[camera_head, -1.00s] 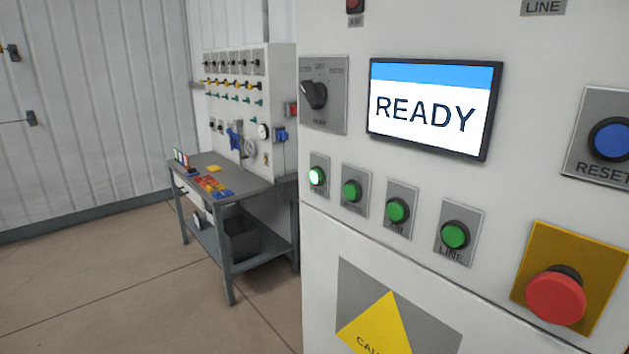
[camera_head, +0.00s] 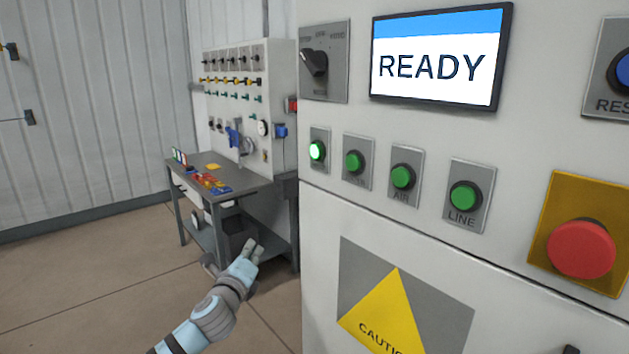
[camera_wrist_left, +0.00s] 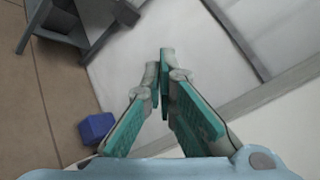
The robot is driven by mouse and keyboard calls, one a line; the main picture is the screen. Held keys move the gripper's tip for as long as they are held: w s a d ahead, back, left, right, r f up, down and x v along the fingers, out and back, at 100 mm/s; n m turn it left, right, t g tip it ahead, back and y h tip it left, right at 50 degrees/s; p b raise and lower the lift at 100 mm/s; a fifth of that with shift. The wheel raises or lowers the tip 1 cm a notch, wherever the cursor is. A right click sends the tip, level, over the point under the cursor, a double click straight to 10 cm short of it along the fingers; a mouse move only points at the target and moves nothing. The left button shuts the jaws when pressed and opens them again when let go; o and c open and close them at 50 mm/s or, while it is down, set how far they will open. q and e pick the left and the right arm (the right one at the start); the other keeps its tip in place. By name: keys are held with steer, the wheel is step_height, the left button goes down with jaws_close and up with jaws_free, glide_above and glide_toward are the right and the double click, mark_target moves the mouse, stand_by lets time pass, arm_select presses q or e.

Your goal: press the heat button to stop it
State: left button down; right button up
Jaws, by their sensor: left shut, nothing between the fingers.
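A row of green buttons is on the white control panel (camera_head: 340,208). The leftmost button (camera_head: 317,151) is lit bright; its small label is too blurred to read. The button beside it (camera_head: 354,162) is unlit and its label is also unclear. The AIR button (camera_head: 402,177) and the LINE button (camera_head: 465,197) are unlit. My left gripper (camera_head: 256,250) is shut and empty, left of the panel and lower than the buttons, apart from them. Its fingers also show in the left wrist view (camera_wrist_left: 166,62). My right gripper is not in view.
A screen (camera_head: 438,60) reads READY. A rotary switch (camera_head: 324,61) is left of it. A red mushroom button (camera_head: 581,249) and a blue RESET button (camera_head: 622,70) are at the right. A workbench (camera_head: 248,187) stands behind at the left, beyond open floor.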

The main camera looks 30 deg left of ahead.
mark_target(316, 151)
arm_select(q)
steer(key=s+d+r+m+t+b, duration=0.1)
steer(key=s+d+r+m+t, duration=0.2)
steer(key=r, duration=0.5)
steer(key=s+d+r+m+t+h+b, duration=0.1)
steer(key=s+d+r+m+t, duration=0.2)
steer(key=r, duration=0.6)
steer(key=s+d+r+m+t+h+b, duration=0.1)
steer(key=s+d+r+m+t, duration=0.1)
steer(key=d+r+m, duration=0.4)
step_height(316, 151, up, 3)
steer(key=shift+s+d+r+t, duration=0.2)
steer(key=shift+s+t, duration=0.2)
steer(key=shift+s, duration=0.3)
steer(key=w+d+p, duration=0.2)
steer(key=w+p, duration=0.4)
steer(key=w, duration=0.2)
steer(key=shift+w+d+p, duration=0.25)
steer(key=shift+p, duration=0.1)
steer(key=shift+w, duration=0.1)
